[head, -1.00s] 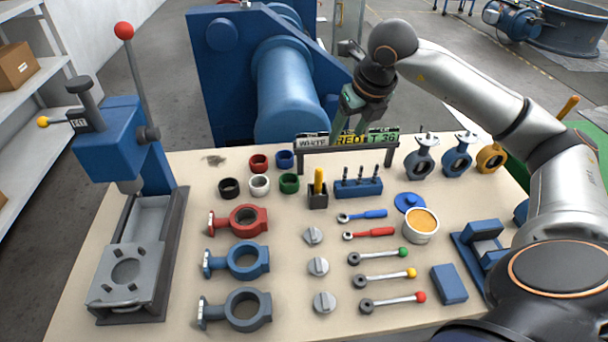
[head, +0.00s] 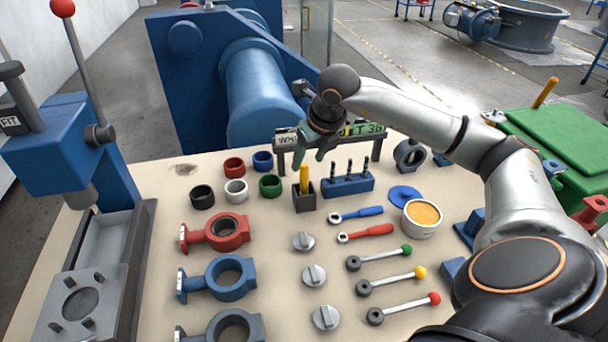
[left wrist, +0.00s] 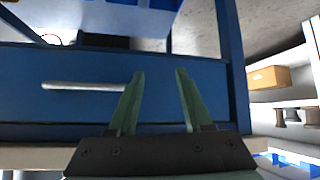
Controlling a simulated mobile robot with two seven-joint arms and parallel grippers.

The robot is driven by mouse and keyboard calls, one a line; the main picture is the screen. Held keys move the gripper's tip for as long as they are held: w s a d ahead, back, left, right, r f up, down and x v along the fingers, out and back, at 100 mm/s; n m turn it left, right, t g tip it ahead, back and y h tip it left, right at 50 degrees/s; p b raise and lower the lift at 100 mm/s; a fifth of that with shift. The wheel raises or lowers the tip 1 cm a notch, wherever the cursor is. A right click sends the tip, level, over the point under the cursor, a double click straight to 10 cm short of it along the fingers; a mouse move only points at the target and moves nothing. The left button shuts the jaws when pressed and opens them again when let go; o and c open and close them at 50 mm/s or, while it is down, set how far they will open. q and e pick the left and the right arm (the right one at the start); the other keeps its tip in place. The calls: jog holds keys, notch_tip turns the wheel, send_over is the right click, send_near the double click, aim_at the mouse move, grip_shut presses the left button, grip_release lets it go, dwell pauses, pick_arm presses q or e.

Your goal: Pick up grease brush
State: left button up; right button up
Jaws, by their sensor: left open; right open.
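A yellow handle (head: 304,178), which looks like the grease brush, stands upright in a small black holder (head: 305,200). Its lower end is hidden inside the holder. My right gripper (head: 312,158) is open and empty, pointing down, and appears just above and behind the handle; the exact gap cannot be told. It overlaps the lettered sign rack in the picture. My left gripper (left wrist: 160,74) is open and empty in the left wrist view, in front of a blue drawer front (left wrist: 80,86). It does not show in the head view.
The sign rack (head: 284,140) stands behind the holder. A blue block with black-tipped tools (head: 347,186) is right beside it. Coloured rings (head: 270,186) lie to the left. A tub of orange grease (head: 422,217) stands to the right. A blue press (head: 60,150) fills the left side.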

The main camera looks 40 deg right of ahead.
aim_at(306, 167)
jog(key=shift+d+x, duration=0.15)
jog(key=shift+x, duration=1.6)
jog(key=shift+d+x, duration=0.1)
jog(key=shift+x, duration=1.6)
grip_shut()
jog(key=shift+r, duration=0.1)
